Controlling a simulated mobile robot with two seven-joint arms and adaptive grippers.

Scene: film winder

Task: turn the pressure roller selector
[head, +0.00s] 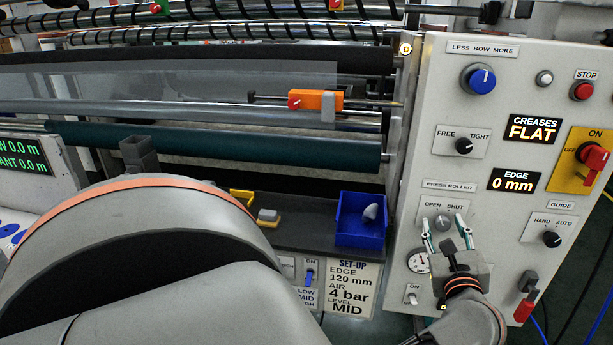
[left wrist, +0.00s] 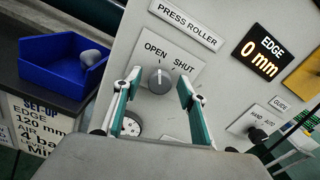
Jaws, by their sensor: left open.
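The press roller selector is a small grey knob (head: 442,222) on a light plate marked OPEN and SHUT on the control panel. In the left wrist view the knob (left wrist: 159,79) shows between the fingertips, its mark pointing up in the picture, towards the word OPEN. My left gripper (head: 444,220) is open in front of the plate, with one teal finger on each side of the knob. In the left wrist view the fingers (left wrist: 160,84) stand clear of the knob's sides; how far they are from the panel is hard to tell. My right gripper is out of view.
The FREE/TIGHT knob (head: 463,146) is above, the guide knob (head: 551,239) to the right. A blue bin (head: 361,232) stands left of the panel.

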